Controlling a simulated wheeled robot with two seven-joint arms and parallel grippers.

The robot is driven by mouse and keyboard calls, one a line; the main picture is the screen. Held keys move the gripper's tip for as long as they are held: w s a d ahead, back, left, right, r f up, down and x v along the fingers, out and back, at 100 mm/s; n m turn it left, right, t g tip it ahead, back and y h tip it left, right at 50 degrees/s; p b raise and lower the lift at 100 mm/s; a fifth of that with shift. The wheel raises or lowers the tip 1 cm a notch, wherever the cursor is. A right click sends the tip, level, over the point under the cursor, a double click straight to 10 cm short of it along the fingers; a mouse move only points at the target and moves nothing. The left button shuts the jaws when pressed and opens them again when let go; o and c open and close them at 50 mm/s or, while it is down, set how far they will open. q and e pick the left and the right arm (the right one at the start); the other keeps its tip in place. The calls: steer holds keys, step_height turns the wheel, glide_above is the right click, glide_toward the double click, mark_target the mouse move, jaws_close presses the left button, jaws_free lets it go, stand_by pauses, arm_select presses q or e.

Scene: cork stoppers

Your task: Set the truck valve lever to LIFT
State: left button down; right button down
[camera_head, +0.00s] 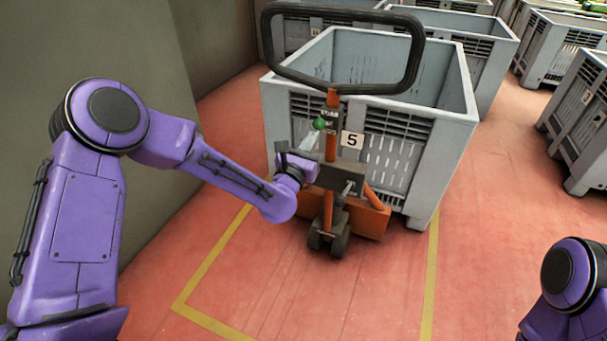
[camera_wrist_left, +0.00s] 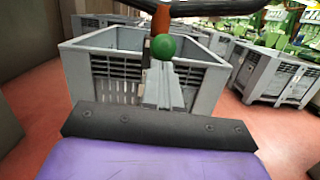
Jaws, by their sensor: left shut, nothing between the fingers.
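The pallet truck stands in front of a grey crate, with a black loop handle (camera_head: 417,50), an orange shaft (camera_head: 331,146) and dark wheels (camera_head: 328,240). The valve lever's green knob (camera_head: 319,123) sits beside the shaft below the loop. My left gripper (camera_head: 311,136) is shut and empty, with its fingertips close to the knob. In the left wrist view the green knob (camera_wrist_left: 163,47) appears just beyond the shut fingertips (camera_wrist_left: 164,68); I cannot tell whether they touch. No lever position marks are readable. My right gripper is out of view.
The grey crate (camera_head: 452,120) stands behind the truck, with a number 5 plate (camera_head: 352,139) in front of it. More crates (camera_head: 585,115) stand behind and right. A wall (camera_head: 165,50) is at left. Red floor with yellow lines (camera_head: 210,262) is clear in front.

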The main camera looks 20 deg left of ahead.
arm_select(q)
steer(key=s+f+b, duration=0.3)
steer(key=s, duration=0.9)
steer(key=shift+a, duration=0.4)
